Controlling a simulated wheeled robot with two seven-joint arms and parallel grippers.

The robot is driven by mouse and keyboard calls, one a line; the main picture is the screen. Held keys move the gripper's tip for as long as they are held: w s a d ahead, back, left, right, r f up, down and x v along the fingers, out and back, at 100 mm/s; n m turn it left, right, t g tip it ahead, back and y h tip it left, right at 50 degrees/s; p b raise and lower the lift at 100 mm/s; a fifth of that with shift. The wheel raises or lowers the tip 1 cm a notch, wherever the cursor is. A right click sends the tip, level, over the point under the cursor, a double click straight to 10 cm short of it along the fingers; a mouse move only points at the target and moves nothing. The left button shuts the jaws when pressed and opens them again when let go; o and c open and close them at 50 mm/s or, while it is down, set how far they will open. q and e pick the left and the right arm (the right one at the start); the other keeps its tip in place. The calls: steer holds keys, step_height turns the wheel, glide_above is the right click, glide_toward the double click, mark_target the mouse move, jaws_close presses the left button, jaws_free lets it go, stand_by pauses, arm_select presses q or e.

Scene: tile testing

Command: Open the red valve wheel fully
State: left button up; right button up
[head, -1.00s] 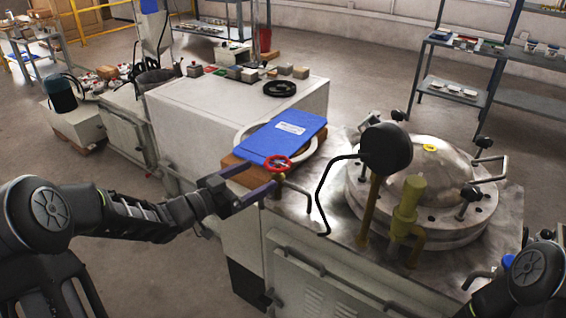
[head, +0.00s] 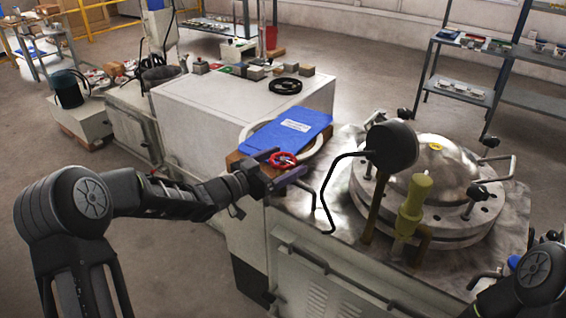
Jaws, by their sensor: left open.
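The red valve wheel (head: 283,159) is a small spoked handwheel on a pipe at the left edge of the metal bench top, just in front of a blue binder. My left gripper (head: 283,168) is open at the wheel, with one finger at its far side and the other at its near side. The wheel lies between or just above the fingers; I cannot tell whether they touch it. The valve stem under the wheel is mostly hidden by the gripper. My right arm (head: 535,268) shows at the lower right edge; its gripper is out of view.
The blue binder (head: 288,135) lies right behind the wheel. A bent black rod (head: 327,196) and a dark round gauge (head: 391,146) stand to its right. A steel domed vessel (head: 437,165) fills the bench's right side. A black handwheel (head: 285,86) lies on the cabinet behind.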

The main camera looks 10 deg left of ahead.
arm_select(q)
steer(key=shift+c, duration=0.6)
steer(key=c, duration=1.2)
steer(key=n+t+y+b, duration=0.1)
steer(key=n+y+b, duration=0.1)
steer(key=b, duration=0.3)
steer(key=n+t+y+b, duration=0.2)
steer(key=y+b, duration=0.1)
steer(key=b, duration=0.1)
steer(key=shift+f+y+b, duration=0.15)
steer(key=shift+y+b, duration=0.25)
steer(key=shift+c, duration=0.2)
steer(key=shift+r+n+y+b, duration=0.2)
steer(key=shift+n+y+b, duration=0.1)
steer(key=shift+y+b, duration=0.25)
steer(key=o, duration=1.4)
steer(key=shift+c, duration=0.2)
